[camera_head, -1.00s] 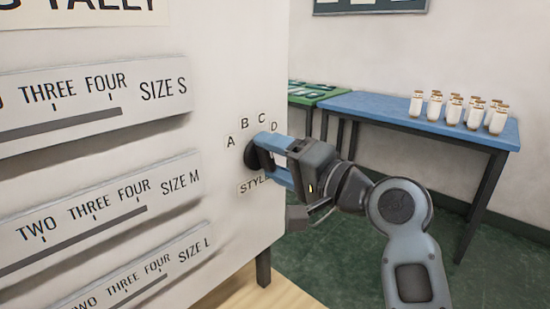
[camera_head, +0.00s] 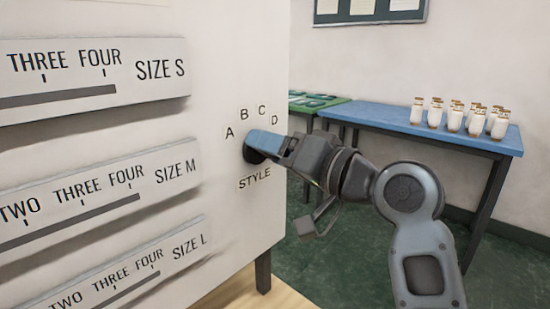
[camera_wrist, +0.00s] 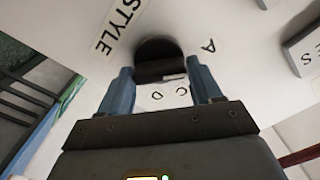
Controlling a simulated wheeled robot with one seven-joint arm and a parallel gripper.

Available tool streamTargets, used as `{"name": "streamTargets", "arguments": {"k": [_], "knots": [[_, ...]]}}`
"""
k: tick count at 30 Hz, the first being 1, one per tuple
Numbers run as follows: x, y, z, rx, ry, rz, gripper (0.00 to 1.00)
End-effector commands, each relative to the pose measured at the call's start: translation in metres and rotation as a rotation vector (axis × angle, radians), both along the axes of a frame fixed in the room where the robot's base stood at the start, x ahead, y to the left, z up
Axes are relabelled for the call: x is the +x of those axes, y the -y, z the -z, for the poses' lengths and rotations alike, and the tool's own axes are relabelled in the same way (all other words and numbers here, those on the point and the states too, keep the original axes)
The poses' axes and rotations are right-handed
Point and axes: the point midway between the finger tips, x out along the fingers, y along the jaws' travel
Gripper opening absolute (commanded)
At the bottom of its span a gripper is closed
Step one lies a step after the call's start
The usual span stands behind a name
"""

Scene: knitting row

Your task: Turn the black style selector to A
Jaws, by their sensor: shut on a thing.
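The black style selector (camera_head: 252,156) is a round knob on the white panel, under the letters A, B, C and D and above the STYLE label (camera_head: 254,183). My gripper (camera_head: 262,147) reaches it from the right and hides much of it. In the wrist view the selector (camera_wrist: 158,48) has a raised bar between the two blue fingers of my gripper (camera_wrist: 162,78), which are shut on it. The A label (camera_wrist: 208,46) shows beside the right finger; two other letters show between the fingers. I cannot tell which letter the selector points to.
Slotted scales for SIZE S (camera_head: 150,70), SIZE M and SIZE L stick out from the panel at left. A blue table (camera_head: 400,118) with several white bottles stands at the right behind my arm. A green table (camera_head: 315,103) stands beside it.

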Motion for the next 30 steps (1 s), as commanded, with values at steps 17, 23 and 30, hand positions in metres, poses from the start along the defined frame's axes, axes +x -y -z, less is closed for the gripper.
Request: {"name": "streamTargets", "arguments": {"k": [17,23,30], "knots": [[0.0002,0.0003,0.0003,-0.052,0.063,0.001,0.34],[0.0002,0.0004,0.0003,-0.051,0.063,0.001,0.71],[0.0,0.0001,0.0001,-0.05,0.063,0.001,0.85]]}}
